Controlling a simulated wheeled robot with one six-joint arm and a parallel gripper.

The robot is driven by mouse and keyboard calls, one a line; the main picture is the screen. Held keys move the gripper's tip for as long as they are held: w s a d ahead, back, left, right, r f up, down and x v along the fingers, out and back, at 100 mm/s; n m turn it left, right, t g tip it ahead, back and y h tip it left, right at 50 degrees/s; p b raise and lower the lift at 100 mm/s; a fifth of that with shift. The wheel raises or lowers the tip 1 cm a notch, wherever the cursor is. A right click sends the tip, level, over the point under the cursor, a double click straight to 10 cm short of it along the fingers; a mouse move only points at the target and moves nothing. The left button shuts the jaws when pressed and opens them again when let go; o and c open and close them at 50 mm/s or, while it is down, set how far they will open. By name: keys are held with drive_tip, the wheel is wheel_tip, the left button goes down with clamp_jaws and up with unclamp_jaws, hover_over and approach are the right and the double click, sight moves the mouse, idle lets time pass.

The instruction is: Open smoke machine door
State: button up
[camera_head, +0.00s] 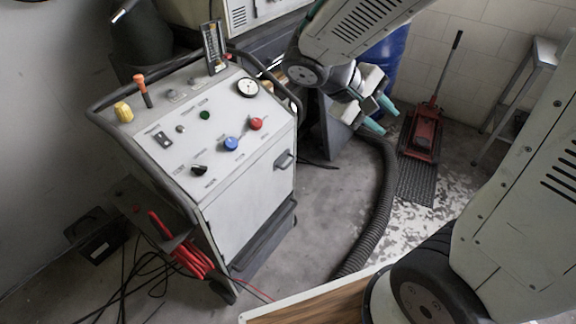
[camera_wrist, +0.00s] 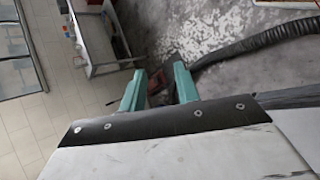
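The smoke machine (camera_head: 180,135) is a pale grey wheeled cabinet at the left of the head view, with a sloped panel of knobs and a gauge. Its front door (camera_head: 245,205) looks shut, with a small dark handle (camera_head: 284,159) near the upper right of the front. My gripper (camera_head: 382,117) is to the right of the machine and above the handle in the picture, apart from it. Its two teal fingers are spread with nothing between them. They also show apart in the wrist view (camera_wrist: 158,88), pointing toward the floor; the handle is not visible there.
A thick black hose (camera_head: 378,210) runs along the floor right of the machine. A red floor jack (camera_head: 424,130) stands behind it. Red cables (camera_head: 178,245) hang at the machine's left side. A wood-topped surface (camera_head: 310,305) is at the bottom. Floor before the door is clear.

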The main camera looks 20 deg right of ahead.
drive_tip(key=w+a+f+n+t+h, duration=0.2)
drive_tip(key=w+f+n+t+h, duration=0.15)
drive_tip(key=w+f, duration=0.45)
drive_tip(key=n+t+y, duration=0.5)
drive_tip(key=n+t, duration=0.7)
approach(288, 165)
drive_tip(key=r+x, duration=0.1)
drive_tip(key=x, duration=0.2)
drive_tip(key=shift+g, duration=0.25)
drive_tip(key=x, duration=0.3)
drive_tip(key=f+x, duration=0.1)
drive_tip(key=x, duration=0.3)
drive_tip(key=shift+w+a+f, duration=0.1)
clamp_jaws()
